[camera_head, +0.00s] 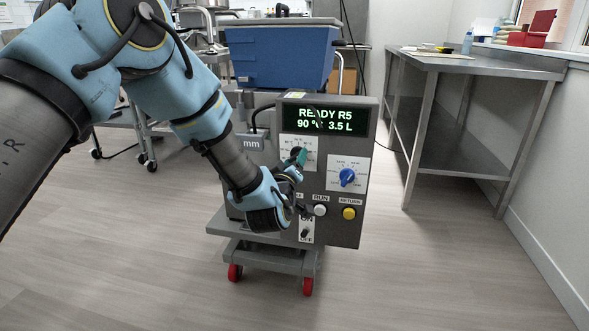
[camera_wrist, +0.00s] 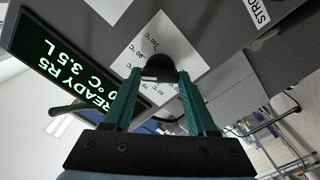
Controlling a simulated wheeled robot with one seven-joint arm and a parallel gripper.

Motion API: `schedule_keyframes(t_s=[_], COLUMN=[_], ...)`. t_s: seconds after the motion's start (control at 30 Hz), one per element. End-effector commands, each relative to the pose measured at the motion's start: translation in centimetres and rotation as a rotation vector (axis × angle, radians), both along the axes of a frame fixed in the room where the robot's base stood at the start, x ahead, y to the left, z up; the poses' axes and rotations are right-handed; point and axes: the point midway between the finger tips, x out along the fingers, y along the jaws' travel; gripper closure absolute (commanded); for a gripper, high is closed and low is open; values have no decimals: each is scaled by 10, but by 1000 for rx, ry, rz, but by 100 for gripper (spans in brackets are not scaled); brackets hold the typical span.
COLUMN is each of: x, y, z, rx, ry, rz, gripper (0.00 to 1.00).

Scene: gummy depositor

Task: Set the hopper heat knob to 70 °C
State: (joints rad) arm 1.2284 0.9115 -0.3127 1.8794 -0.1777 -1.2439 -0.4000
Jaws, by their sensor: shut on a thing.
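The heat knob (camera_wrist: 158,66) is dark and round, on a white dial plate (camera_wrist: 128,50) with °C marks. In the wrist view my gripper (camera_wrist: 158,78) has its two green fingers on either side of the knob, shut on it. The head view shows my gripper (camera_head: 299,156) reaching the dial plate (camera_head: 288,142) on the control panel's left, mostly covering the knob. The knob's exact pointer setting is hard to read. The display (camera_head: 325,119) reads READY R5, 90 °C, 3.5 L.
Right of the heat dial is a blue knob (camera_head: 347,177) on its own plate. Below are a white RUN button (camera_head: 320,210), a yellow RETURN button (camera_head: 349,213) and an ON/OFF switch (camera_head: 306,232). A steel table (camera_head: 470,66) stands at the right.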

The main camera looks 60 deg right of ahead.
Motion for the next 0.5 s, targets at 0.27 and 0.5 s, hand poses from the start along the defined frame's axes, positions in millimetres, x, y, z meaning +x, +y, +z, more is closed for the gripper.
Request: schedule_keyframes(t_s=[0.27,0.5], x=[2,1], y=[0,0], z=[-3,-4], rx=[-84,-153], ry=[249,461], rz=[3,1], gripper=[98,98])
